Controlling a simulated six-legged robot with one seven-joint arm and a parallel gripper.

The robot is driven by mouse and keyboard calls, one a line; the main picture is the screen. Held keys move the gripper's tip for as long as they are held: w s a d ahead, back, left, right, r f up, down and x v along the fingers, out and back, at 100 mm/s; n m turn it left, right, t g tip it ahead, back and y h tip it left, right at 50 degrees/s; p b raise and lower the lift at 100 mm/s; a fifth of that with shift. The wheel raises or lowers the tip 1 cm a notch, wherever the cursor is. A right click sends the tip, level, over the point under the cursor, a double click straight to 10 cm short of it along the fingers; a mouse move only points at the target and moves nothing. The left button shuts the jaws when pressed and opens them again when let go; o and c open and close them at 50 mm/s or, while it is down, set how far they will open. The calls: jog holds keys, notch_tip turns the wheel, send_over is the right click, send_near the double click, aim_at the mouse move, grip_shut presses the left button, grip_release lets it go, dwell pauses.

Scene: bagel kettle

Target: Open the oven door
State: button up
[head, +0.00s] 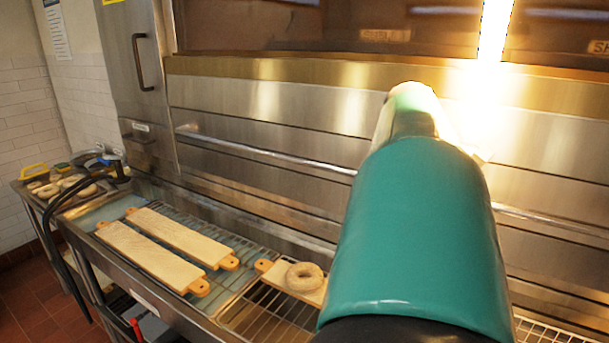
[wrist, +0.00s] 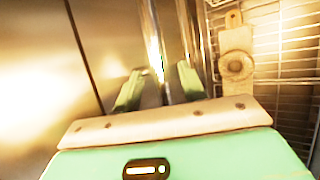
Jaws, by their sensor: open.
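The oven (head: 270,100) is a wide stainless steel front with a dark window band above and flat panels below. Its door looks shut. A long horizontal handle bar (head: 260,152) crosses the panel, and my teal arm hides part of it. In the wrist view, my gripper (wrist: 160,76) has its two green fingers apart, pointing at the steel front. A shiny upright strip (wrist: 177,45), likely the handle bar, appears in line with the gap between the fingers. I cannot tell whether they touch it. In the head view the fingers are hidden behind my arm.
A steel counter with wire racks runs below the oven. It holds two long wooden boards (head: 150,252) and a short board with a bagel (head: 304,276), also seen in the wrist view (wrist: 236,64). Trays with several bagels (head: 62,184) and a black hose (head: 50,240) are at left.

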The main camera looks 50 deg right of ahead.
jog(key=shift+d, duration=0.1)
grip_shut()
